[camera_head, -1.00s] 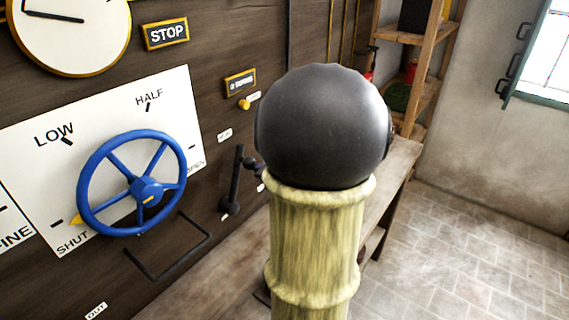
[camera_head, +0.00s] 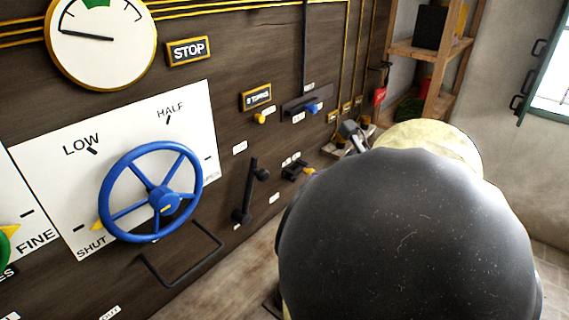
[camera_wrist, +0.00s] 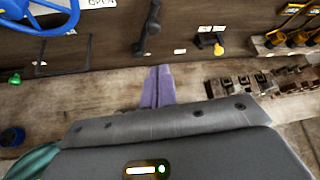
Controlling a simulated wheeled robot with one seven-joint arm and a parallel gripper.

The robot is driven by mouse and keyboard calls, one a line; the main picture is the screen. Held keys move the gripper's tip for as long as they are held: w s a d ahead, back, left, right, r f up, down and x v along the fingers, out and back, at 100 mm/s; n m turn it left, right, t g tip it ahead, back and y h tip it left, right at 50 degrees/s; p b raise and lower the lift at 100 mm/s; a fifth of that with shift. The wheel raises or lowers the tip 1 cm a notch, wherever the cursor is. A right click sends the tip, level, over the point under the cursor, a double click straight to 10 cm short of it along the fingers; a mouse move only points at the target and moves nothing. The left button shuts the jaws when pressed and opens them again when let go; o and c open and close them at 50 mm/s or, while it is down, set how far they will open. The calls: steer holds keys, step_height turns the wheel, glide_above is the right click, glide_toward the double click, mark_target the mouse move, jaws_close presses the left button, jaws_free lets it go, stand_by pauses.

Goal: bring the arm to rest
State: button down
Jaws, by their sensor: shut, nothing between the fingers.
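My gripper (camera_wrist: 158,88) shows in the wrist view as two purple fingers pressed together, with nothing between them. It points toward the dark panel, over or near the wooden ledge; it seems to touch nothing, but the gap is hard to judge. In the head view my arm's large dark joint fills the lower right and hides much of the ledge. I cannot make out the fingers there.
A blue handwheel (camera_head: 164,200) with its pointer near SHUT stands left on the panel. A black lever (camera_head: 247,192) is right of it; it also shows in the wrist view (camera_wrist: 149,28). Toothed blocks (camera_wrist: 245,86) lie right on the ledge. A shelf (camera_head: 428,52) stands behind.

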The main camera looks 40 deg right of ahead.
steer(key=shift+w, duration=0.15)
stand_by(0.3)
steer(key=w+a+f+n+g+p, duration=0.2)
steer(key=a+f+n+g, duration=0.2)
steer(key=a+n, duration=0.9)
steer(key=w+a+f+n+g+p, duration=0.3)
steer(key=a+f+n, duration=0.7)
steer(key=n, duration=1)
steer(key=a+g, duration=0.2)
steer(key=shift+a+f, duration=0.25)
steer(key=shift+a, duration=0.1)
steer(key=shift+w, duration=0.1)
